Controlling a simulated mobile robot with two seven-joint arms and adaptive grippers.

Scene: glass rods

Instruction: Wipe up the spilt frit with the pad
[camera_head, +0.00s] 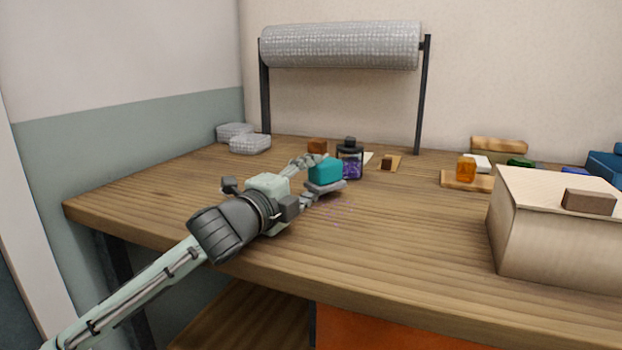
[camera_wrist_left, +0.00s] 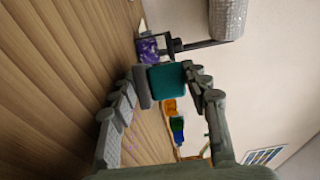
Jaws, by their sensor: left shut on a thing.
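My left gripper (camera_head: 323,174) is shut on the teal pad (camera_head: 326,169), with one finger on each side, and holds it a little above the wooden table. The pad also shows in the left wrist view (camera_wrist_left: 170,80), with a grey layer along one side. The spilt frit (camera_head: 338,213) is a faint patch of purple specks on the table, just in front of the pad. A dark-lidded jar of purple frit (camera_head: 350,164) stands just behind the pad, and it shows in the left wrist view (camera_wrist_left: 149,50). My right gripper is in neither view.
A wooden box (camera_head: 545,235) stands on the right. Behind it are an orange jar (camera_head: 465,169) and other small items. A grey roll (camera_head: 340,45) hangs on a stand at the back. Grey folded pads (camera_head: 250,144) lie back left. The table's front is clear.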

